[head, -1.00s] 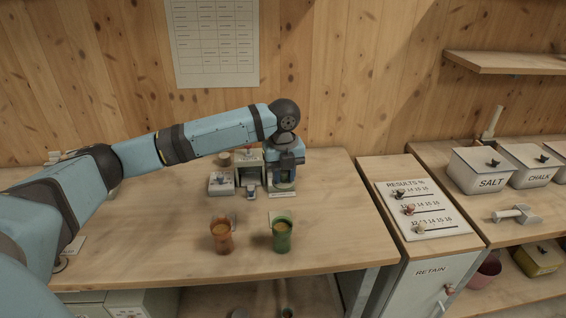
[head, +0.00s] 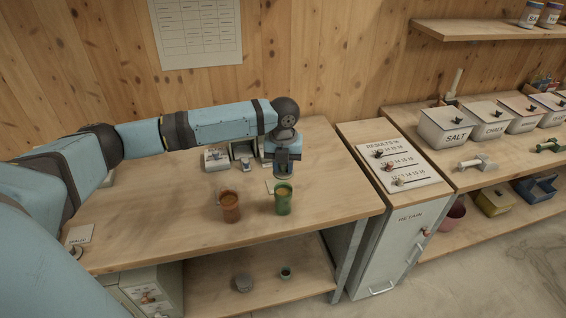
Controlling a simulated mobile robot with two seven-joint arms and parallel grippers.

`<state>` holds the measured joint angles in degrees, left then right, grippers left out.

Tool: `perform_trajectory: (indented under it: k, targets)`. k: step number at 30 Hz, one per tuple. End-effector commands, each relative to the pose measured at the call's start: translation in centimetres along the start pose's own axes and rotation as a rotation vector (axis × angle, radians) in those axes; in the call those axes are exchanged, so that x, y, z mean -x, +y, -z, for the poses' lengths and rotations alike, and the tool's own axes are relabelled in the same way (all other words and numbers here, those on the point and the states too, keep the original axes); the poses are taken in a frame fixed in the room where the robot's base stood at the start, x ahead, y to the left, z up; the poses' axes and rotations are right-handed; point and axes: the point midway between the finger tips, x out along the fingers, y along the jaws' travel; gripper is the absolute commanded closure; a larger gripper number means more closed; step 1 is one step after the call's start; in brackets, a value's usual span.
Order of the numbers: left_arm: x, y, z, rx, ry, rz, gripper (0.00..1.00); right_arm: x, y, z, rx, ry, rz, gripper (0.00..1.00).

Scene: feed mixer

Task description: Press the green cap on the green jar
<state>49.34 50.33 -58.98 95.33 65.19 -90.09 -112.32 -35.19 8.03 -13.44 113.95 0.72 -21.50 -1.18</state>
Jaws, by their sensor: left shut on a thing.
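The green jar (head: 283,204) stands upright on the bench near its front edge, with orange-brown contents showing at its open top. My left gripper (head: 285,172) points down just behind the jar, low over the bench and apart from the jar as far as I can see. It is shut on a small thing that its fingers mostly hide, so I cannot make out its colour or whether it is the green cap. No green cap shows clearly elsewhere. My right gripper is out of view.
An orange-brown jar (head: 230,207) stands just left of the green jar. Small grey devices (head: 217,158) stand at the back, left of my gripper. The bench (head: 160,215) is clear to the left. A retain cabinet (head: 395,225) stands to the right.

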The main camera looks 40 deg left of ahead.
Motion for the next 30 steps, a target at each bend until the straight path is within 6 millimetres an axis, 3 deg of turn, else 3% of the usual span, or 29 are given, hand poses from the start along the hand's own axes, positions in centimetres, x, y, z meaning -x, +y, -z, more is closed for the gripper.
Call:
perform_trajectory:
  k: [15, 30]
  targets:
    - [-4.2, 0.0, 0.0, 0.001, -0.001, 0.0, 0.95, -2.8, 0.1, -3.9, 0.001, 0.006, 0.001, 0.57]
    - [-6.0, 0.0, 0.0, 0.001, 0.0, 0.0, 0.95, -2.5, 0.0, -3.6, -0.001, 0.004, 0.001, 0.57]
